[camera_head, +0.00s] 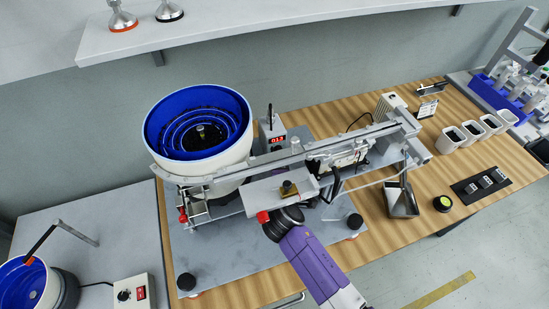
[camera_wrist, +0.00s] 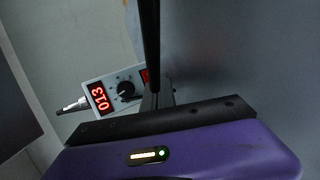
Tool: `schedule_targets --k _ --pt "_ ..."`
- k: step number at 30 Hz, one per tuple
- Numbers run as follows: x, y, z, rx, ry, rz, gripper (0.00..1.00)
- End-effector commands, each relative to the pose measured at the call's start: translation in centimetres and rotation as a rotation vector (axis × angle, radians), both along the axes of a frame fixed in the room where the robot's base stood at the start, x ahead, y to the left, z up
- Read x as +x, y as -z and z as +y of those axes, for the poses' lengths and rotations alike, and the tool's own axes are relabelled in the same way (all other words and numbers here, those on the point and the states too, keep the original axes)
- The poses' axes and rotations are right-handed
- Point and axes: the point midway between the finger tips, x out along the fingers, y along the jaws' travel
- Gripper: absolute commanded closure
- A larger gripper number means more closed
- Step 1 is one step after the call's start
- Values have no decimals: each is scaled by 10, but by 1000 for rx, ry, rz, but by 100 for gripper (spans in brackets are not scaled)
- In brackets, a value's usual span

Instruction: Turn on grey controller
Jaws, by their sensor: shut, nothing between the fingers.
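A light-grey controller (camera_head: 274,137) with a lit red display stands behind the machine's rail in the head view. A controller (camera_wrist: 127,88), apparently the same one, shows in the wrist view with a lit "013" display, a black knob and a red part at its right end. My gripper (camera_wrist: 149,10) is shut and empty. Its dark fingers pass in front of the controller's right end and partly hide the red part. I cannot tell whether they touch it. In the head view my purple arm reaches over the machine's front, and the fingertips cannot be made out.
A blue-lined bowl feeder (camera_head: 200,125) stands left of the controller. A metal rail (camera_head: 300,155) crosses in front of it. Another controller (camera_head: 133,294) sits on the left table near a second blue bowl (camera_head: 25,283). A shelf (camera_head: 250,22) hangs above.

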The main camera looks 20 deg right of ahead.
Motion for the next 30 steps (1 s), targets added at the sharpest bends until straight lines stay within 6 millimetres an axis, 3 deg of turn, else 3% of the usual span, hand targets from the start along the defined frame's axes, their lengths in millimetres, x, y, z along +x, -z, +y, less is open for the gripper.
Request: schedule_targets --k 8,22,30 --pt "-2 0 0 0 0 1 100" --pt "-42 0 -5 1 1 2 100" --pt "-50 0 -6 0 0 0 100"
